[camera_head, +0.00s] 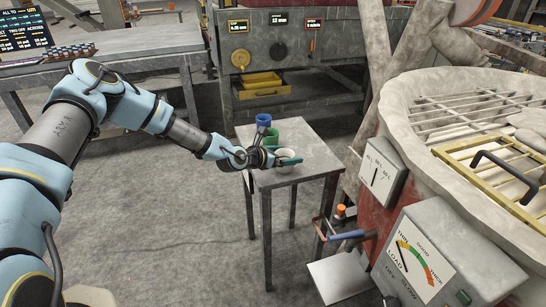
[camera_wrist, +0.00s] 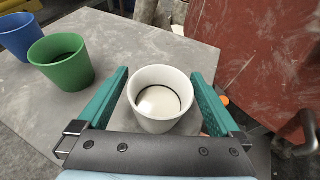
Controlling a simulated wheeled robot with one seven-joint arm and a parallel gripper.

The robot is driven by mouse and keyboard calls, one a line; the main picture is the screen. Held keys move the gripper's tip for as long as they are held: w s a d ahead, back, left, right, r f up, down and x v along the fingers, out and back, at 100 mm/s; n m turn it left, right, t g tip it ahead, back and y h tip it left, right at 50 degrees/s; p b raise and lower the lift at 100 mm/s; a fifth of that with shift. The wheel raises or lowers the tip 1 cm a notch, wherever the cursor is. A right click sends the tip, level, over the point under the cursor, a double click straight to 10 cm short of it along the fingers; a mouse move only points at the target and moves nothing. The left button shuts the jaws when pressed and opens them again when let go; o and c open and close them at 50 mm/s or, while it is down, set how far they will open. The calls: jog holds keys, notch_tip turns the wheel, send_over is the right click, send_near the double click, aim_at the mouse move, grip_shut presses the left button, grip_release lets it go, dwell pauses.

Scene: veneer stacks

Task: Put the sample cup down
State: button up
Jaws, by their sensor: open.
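The white cup (camera_wrist: 160,97) stands upright between the two green fingers of my gripper (camera_wrist: 162,98) in the wrist view. A gap shows on each side of it, and the fingers are open around it. Its inside looks pale at the bottom.
A green cup (camera_wrist: 61,61) and a blue cup (camera_wrist: 20,36) stand to the left in the wrist view. A red machine with a pale drum (camera_head: 400,105) is close on the table's right. The right part of the tabletop is clear. A workbench (camera_head: 150,42) stands behind left.

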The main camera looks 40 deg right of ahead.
jog(key=b+v, duration=0.2)
jog(key=v, duration=0.8)
jog(key=shift+s+a, duration=0.1)
jog(key=shift+a, duration=0.05)
jog(key=shift+a, duration=0.1)
jog(key=w+a+m+y, duration=0.2)
jog(key=a+m+y, duration=0.15)
jog(key=a, duration=0.55)
jog(key=w+a+m+t+y, duration=0.1)
jog(key=w+a+m+y, duration=0.15)
jog(key=a+m, duration=0.45)
jog(key=w+a+m+y, duration=0.1)
jog(key=a+m+y, duration=0.15)
jog(key=a, duration=0.85)
jog(key=s+a+r+m+y, duration=0.2)
jog(key=a+r, duration=0.5)
jog(key=a, duration=0.4)
jog(key=s+a+r+m+y, duration=0.2)
jog(key=s+a+r+m, duration=0.2)
jog(key=a+r, duration=0.3)
jog(key=s+a, duration=0.1)
jog(key=a, duration=0.3)
jog(key=shift+y, duration=0.35)
